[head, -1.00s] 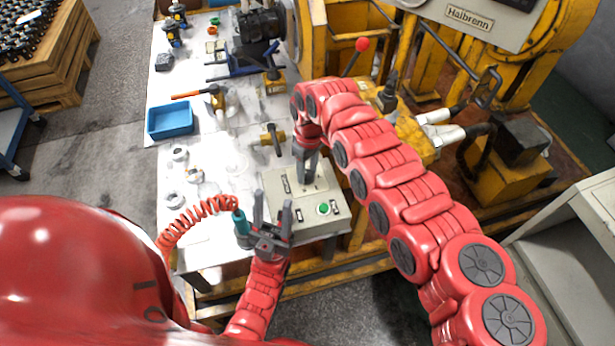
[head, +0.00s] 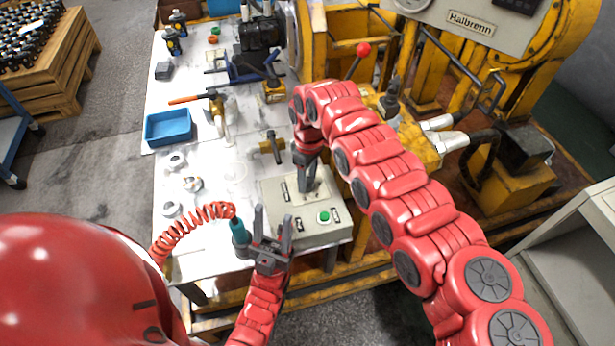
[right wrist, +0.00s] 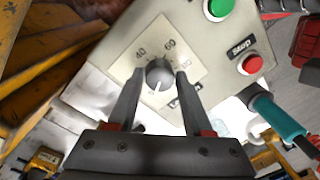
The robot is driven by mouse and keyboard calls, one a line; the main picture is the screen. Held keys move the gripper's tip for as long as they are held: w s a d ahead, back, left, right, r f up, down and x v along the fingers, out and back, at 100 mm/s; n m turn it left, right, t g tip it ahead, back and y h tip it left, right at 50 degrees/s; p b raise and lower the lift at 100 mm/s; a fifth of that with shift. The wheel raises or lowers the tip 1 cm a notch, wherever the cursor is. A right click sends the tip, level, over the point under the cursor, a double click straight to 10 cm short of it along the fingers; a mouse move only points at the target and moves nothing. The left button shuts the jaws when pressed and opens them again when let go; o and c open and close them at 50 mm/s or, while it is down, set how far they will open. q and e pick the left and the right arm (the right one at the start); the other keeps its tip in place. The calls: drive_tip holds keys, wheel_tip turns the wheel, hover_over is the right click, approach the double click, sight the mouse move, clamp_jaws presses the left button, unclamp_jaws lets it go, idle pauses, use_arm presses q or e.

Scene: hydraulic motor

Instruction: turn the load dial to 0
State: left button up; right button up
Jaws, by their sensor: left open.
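The load dial (right wrist: 159,73) is a dark round knob on a pale square plate on the grey control box (head: 310,232). The knob's white mark points toward the bottom of that view; I cannot read a number there. My right gripper (right wrist: 160,76) has one finger on each side of the dial, with a slim gap seen on each side. In the head view it (head: 306,183) hides the dial. My left gripper (head: 272,214) is open and empty before the box's front left.
A green button (right wrist: 217,8) and a red stop button (right wrist: 250,64) sit on the same panel. A teal tool (head: 239,230) on a red coiled hose (head: 190,225) is close beside my left gripper. A blue bin (head: 168,127) and metal rings lie on the table.

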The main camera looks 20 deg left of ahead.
sight(309, 178)
drive_tip(key=o, duration=0.3)
drive_tip(key=r, duration=1.1)
drive_tip(key=w+r, duration=0.1)
drive_tip(key=r, duration=0.5)
drive_tip(key=shift+d+r+b, duration=0.1)
drive_tip(key=shift+r+b, duration=0.1)
drive_tip(key=shift+b, duration=0.15)
